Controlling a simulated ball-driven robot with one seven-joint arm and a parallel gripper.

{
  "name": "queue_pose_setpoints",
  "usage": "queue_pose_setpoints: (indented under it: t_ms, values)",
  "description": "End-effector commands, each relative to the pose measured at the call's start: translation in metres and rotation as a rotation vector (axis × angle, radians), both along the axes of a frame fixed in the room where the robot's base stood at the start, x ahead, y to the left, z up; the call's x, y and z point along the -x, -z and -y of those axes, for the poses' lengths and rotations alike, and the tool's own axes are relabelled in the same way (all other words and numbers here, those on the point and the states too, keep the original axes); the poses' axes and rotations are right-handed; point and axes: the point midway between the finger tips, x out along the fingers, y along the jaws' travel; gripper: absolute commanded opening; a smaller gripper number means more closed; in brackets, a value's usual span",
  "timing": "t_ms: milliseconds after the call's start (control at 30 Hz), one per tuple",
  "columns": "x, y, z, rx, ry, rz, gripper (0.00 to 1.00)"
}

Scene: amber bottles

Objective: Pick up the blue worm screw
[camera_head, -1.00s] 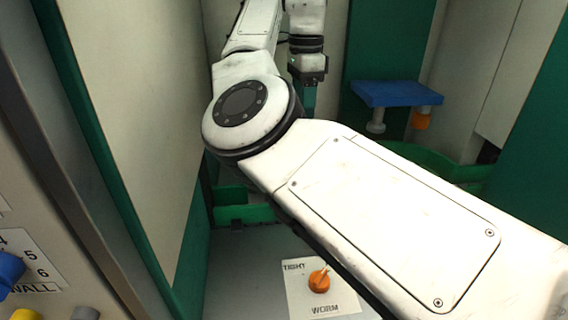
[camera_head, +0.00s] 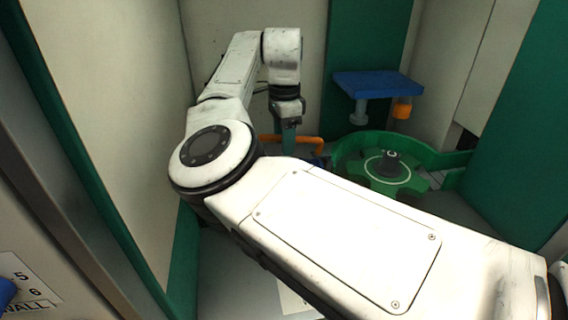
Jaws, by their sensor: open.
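A small dark blue piece (camera_head: 319,160), possibly the blue worm screw, shows at the end of an orange bar (camera_head: 290,141). Most of it is hidden behind my arm, so I cannot tell its shape. My gripper (camera_head: 289,143) points down at the far end of my white arm, just left of the blue piece and overlapping the orange bar in view. Its jaws are open, with their lower ends partly hidden. I cannot tell whether it touches anything.
A green wheel (camera_head: 378,184) with a dark hub sits in a green ring to the right. A blue shelf (camera_head: 378,84) with a grey and an orange knob beneath is on the back wall. A cream and green wall (camera_head: 105,110) stands close on the left. A grey floor panel shows below.

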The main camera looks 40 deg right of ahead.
Motion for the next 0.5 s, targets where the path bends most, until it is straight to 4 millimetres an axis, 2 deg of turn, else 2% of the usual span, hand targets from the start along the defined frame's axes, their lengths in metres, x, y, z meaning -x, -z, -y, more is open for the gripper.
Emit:
queue_pose_setpoints:
  t_ms: [267,500]
  values:
    - [0.0000,0.0035,0.0001,0.001,0.000,0.000,0.48]
    - [0.0000,0.0032,0.0000,0.001,0.000,0.000,0.25]
